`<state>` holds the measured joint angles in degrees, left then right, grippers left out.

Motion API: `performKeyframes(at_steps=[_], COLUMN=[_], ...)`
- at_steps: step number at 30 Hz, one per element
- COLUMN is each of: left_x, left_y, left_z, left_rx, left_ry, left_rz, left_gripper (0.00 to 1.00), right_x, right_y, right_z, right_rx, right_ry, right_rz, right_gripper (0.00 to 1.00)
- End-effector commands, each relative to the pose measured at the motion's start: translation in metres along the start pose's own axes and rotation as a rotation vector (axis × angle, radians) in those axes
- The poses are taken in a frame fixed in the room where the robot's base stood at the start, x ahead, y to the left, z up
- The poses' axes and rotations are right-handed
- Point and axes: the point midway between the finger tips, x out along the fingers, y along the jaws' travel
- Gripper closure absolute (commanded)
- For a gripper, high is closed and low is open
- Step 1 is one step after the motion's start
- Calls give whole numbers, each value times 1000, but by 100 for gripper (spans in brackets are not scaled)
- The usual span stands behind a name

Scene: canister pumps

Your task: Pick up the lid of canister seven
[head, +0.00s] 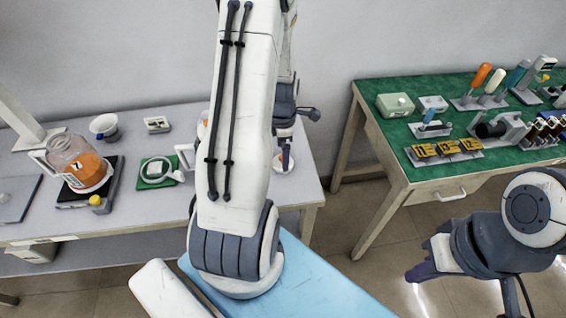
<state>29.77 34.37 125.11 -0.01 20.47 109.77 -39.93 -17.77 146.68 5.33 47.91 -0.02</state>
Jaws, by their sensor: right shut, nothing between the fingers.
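A clear canister (86,171) with orange contents and a 7 label stands on a black scale at the left of the grey table. I cannot make out a separate lid on it. A white ring-shaped part (154,171) lies on a green mat beside it; I cannot tell whether it is the lid. My right gripper (422,271) is shut and empty over the floor at lower right, far from the canister. My left arm rises through the middle of the view. Its wrist end shows partly behind it, above the table's right part; its fingers (286,158) are too small to judge.
A white and dark cup (104,127) and a small grey block (157,125) stand at the back of the grey table. A yellow-topped knob (97,203) is near the scale. A green-topped bench (385,130) at right holds tools and numbered yellow blocks. My left arm hides part of the grey table.

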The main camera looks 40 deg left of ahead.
Motion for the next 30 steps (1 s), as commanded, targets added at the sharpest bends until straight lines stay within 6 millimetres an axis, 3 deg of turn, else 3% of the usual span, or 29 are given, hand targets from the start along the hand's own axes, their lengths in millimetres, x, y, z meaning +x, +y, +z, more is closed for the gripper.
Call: performKeyframes(at_steps=[6,15,21,30], left_x=[31,35,35,33], left_y=[-2,-2,-2,-2], left_z=[-1,-1,-1,-1], left_rx=[1,0,0,0], left_ry=[1,0,0,0], left_rz=[-4,0,0,0], left_gripper=[0,0,73,73], right_x=[-3,-2,-2,-2], right_y=[0,0,0,0], right_z=[0,0,0,0], right_rx=[0,0,0,0], right_ry=[0,0,0,0], right_rz=[0,0,0,0], right_gripper=[100,100,100,100])
